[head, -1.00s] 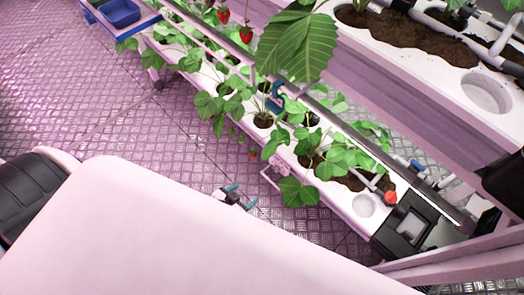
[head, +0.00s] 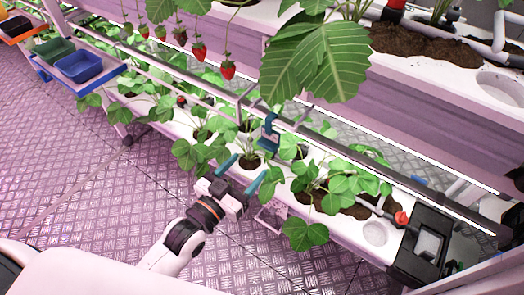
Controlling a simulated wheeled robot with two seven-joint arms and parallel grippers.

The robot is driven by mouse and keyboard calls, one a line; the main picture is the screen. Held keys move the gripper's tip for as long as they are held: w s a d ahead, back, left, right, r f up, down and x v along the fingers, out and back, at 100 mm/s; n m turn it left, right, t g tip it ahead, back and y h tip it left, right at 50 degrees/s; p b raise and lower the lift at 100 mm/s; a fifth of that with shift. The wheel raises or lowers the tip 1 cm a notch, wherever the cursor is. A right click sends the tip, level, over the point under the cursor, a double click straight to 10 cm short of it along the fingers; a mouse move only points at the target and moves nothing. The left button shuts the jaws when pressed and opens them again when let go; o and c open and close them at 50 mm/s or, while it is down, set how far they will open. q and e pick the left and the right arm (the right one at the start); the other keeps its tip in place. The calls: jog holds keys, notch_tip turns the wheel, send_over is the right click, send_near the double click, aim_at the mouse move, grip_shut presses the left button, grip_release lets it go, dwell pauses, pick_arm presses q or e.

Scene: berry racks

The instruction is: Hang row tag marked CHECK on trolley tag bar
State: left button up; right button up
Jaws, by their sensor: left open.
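My left gripper (head: 250,165) reaches up from the lower left with its two blue-green fingers apart and nothing between them. It is close in front of the lower planter row, at the strawberry leaves. A dark blue hook-like piece (head: 270,128) hangs at the rack's rail, just beyond and above the fingers; I cannot tell whether it is a row tag. No CHECK marking can be read. A trolley with a blue tray (head: 90,67) stands at the upper left; I cannot make out its tag bar. My right gripper is not in view.
The lower white planter (head: 330,228) with strawberry plants runs diagonally, with a metal rail (head: 345,150) above it. Ripe strawberries (head: 227,70) and a large leaf (head: 318,62) hang over it. A black box (head: 424,245) sits at its right end. The patterned floor (head: 90,165) at left is clear.

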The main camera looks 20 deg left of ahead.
aim_at(265, 147)
pick_arm(q)
jog(key=b+x, duration=0.1)
jog(key=x, duration=0.2)
jog(key=shift+w+d, duration=0.1)
jog(key=shift+w, duration=0.2)
jog(key=x, duration=0.3)
jog(key=shift+p, duration=0.35)
jog(key=shift+x, duration=0.9)
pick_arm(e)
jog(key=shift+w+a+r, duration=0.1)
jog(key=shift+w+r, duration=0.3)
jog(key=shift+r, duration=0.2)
pick_arm(q)
jog(key=c, duration=0.9)
jog(key=shift+r+p, duration=0.35)
jog(key=shift+p, duration=0.2)
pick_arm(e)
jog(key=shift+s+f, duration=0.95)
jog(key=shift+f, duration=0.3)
